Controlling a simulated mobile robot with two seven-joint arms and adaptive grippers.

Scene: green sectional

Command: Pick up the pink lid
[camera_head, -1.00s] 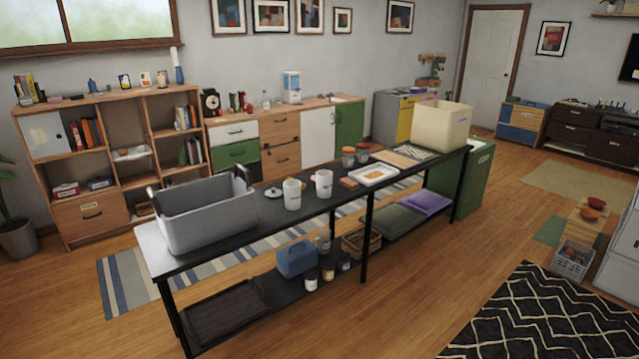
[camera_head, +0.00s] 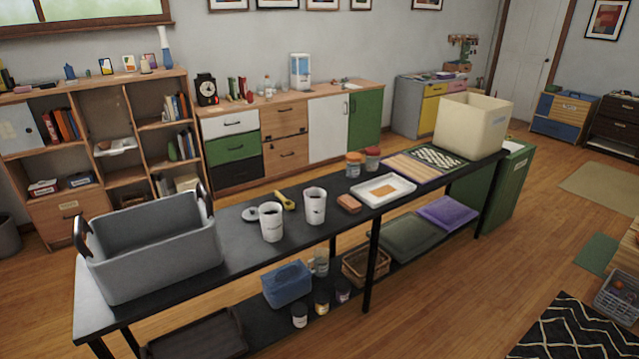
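I cannot make out a clearly pink lid. Two small jars stand on the black table (camera_head: 236,240) in front of the far cabinets: one jar with an orange lid (camera_head: 354,157) and, to its right, one with a reddish lid (camera_head: 372,151). A small pale round disc with a dark knob, perhaps a lid (camera_head: 250,213), lies left of two white mugs, the left mug (camera_head: 271,224) and the right mug (camera_head: 314,207). Neither of my grippers is in view.
A grey bin (camera_head: 155,262) stands on the table's left end and a cream bin (camera_head: 472,125) on its right end. Between them are a yellow item (camera_head: 286,201), a brown block (camera_head: 348,203) and a white tray (camera_head: 383,190). Wooden floor (camera_head: 440,290) is open in front.

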